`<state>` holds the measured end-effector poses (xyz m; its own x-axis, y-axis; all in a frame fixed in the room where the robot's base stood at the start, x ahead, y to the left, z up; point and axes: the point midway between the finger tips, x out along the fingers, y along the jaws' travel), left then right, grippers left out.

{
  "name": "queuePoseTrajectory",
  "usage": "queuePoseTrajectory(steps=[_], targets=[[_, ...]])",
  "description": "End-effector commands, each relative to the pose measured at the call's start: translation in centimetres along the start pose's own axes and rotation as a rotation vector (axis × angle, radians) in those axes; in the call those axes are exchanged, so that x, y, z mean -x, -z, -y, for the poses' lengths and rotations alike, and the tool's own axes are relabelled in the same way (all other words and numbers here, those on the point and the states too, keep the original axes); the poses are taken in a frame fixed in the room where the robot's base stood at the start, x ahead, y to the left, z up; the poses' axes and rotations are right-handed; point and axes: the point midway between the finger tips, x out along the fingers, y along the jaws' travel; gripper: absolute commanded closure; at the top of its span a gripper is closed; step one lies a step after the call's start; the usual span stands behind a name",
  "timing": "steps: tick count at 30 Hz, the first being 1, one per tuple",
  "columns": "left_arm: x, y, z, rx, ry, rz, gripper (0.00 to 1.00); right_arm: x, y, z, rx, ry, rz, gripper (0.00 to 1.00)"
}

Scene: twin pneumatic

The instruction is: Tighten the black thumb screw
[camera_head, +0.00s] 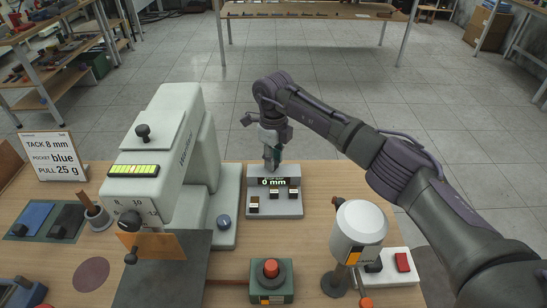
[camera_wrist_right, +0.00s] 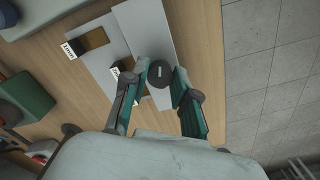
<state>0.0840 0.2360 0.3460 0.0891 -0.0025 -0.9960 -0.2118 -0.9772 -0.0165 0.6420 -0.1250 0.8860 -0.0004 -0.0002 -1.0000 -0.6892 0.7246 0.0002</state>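The black round thumb screw (camera_wrist_right: 159,74) has a pale slot mark on top and sits on a grey fixture (camera_wrist_right: 130,20), between the fingertips of my right gripper in the wrist view. My right gripper (camera_wrist_right: 161,70) is open, with a teal finger on each side of the screw; I cannot tell whether they touch it. In the head view, my right gripper (camera_head: 273,163) points down at the back of the grey fixture (camera_head: 288,209), by its "0 mm" display (camera_head: 273,182). The screw is hidden there. My left gripper is not in view.
A large pale green machine (camera_head: 165,150) stands left of the fixture. A red button box (camera_head: 271,280) is in front. A white cylinder on a stand (camera_head: 358,235) and a white switch box (camera_head: 400,268) stand right. A sign reads "TACK 8 mm" (camera_head: 50,155).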

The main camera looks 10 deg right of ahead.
Motion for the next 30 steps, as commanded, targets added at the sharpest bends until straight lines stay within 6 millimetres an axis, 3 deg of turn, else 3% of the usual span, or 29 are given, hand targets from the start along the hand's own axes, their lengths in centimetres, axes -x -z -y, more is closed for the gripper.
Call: queuePoseTrajectory(steps=[14, 30], targets=[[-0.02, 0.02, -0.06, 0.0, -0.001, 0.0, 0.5, 0.07, -0.01, 0.06, -0.068, 0.0, 0.001, 1.0], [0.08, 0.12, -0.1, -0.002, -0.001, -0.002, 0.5, 0.13, -0.01, 0.14, -0.517, 0.001, 0.002, 1.0]])
